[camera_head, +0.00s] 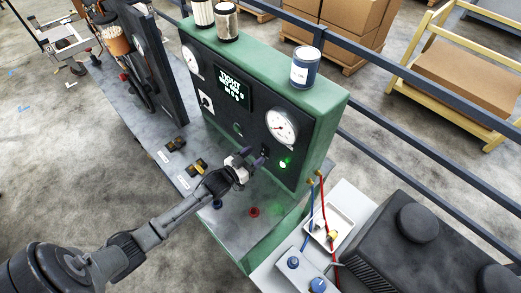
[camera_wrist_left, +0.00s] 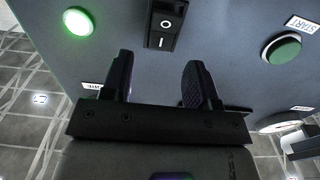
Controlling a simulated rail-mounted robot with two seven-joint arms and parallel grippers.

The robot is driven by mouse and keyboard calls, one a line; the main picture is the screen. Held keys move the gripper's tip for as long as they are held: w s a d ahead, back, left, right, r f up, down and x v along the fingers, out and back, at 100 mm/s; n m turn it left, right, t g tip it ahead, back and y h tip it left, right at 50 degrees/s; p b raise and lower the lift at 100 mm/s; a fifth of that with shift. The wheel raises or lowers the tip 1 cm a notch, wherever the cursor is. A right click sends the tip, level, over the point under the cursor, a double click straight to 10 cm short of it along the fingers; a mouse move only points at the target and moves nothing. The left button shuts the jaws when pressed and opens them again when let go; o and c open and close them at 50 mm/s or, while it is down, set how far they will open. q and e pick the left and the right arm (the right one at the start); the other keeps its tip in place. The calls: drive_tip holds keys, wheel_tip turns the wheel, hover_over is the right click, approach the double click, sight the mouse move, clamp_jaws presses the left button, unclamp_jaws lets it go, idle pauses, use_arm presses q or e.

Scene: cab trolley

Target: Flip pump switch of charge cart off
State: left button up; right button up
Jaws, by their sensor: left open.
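The charge cart (camera_head: 318,140) is a green console with a dark front panel. In the left wrist view the black rocker switch (camera_wrist_left: 162,24), marked O and I, is on the panel just ahead of my left gripper (camera_wrist_left: 158,70). A lit green lamp (camera_wrist_left: 77,20) is left of the switch and a green START button (camera_wrist_left: 284,50) is to its right. The lamp (camera_head: 283,164) also glows in the head view. My left gripper (camera_head: 251,156) is open in front of the panel, its fingers apart with nothing between them. My right gripper is not in view.
Gauges (camera_head: 282,127) and a lit display (camera_head: 232,88) are on the panel. Below, the sloping deck (camera_head: 232,228) carries a red knob (camera_head: 254,212) and valve handles (camera_head: 197,167). Red and blue hoses (camera_head: 323,205) hang at the right.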

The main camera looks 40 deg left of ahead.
sight(263, 149)
use_arm(q)
drive_tip(key=shift+w+d, duration=0.15)
drive_tip(key=shift+w, duration=1.7)
drive_tip(key=shift+c, duration=0.2)
